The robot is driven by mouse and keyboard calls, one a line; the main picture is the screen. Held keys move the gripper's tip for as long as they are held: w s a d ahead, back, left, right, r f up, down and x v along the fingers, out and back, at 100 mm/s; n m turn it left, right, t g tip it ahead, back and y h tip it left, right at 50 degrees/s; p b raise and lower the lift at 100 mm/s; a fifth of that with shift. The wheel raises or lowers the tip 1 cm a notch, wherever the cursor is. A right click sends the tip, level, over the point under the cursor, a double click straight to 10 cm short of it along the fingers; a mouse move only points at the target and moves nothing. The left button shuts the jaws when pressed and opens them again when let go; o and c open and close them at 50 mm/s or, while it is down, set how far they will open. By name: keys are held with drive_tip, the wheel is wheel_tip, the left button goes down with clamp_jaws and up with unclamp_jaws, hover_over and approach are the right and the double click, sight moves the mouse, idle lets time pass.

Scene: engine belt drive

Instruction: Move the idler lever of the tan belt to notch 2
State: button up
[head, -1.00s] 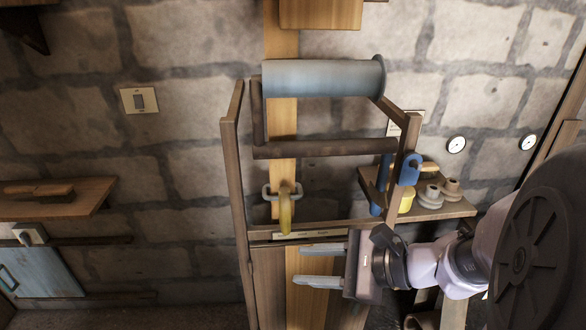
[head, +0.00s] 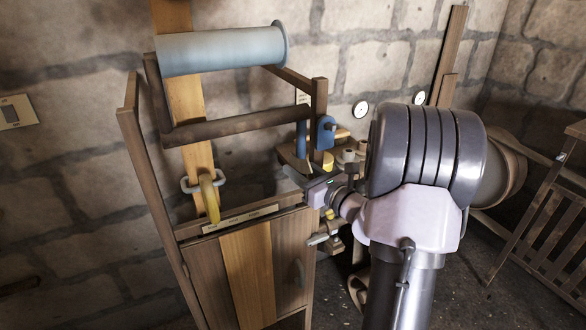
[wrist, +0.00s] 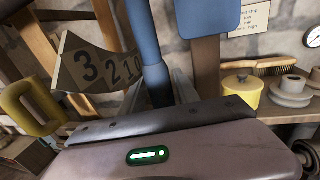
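The tan belt (head: 188,110) runs vertically behind the grey-blue roller (head: 220,50) and the dark bar (head: 235,125). A blue lever (head: 301,138) stands at the right post of the frame; it shows close up in the wrist view (wrist: 152,50). The curved notch plate (wrist: 95,65), marked 3, 2, 1, 0, lies left of the lever, whose shaft is by the 0 end. My gripper (head: 292,172) is at the lever's lower end, with the shaft in front of its palm.
A yellow curved handle (head: 209,198) stands at the frame's front left. A blue block (head: 325,132) sits on the right post. A shelf with a yellow pot (wrist: 241,92), grey spools (wrist: 290,90) and a brush (wrist: 262,66) lies to the right. A wooden rack (head: 545,215) stands far right.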

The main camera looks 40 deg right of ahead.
drive_tip(key=shift+w, duration=1.25)
clamp_jaws()
idle(0.5)
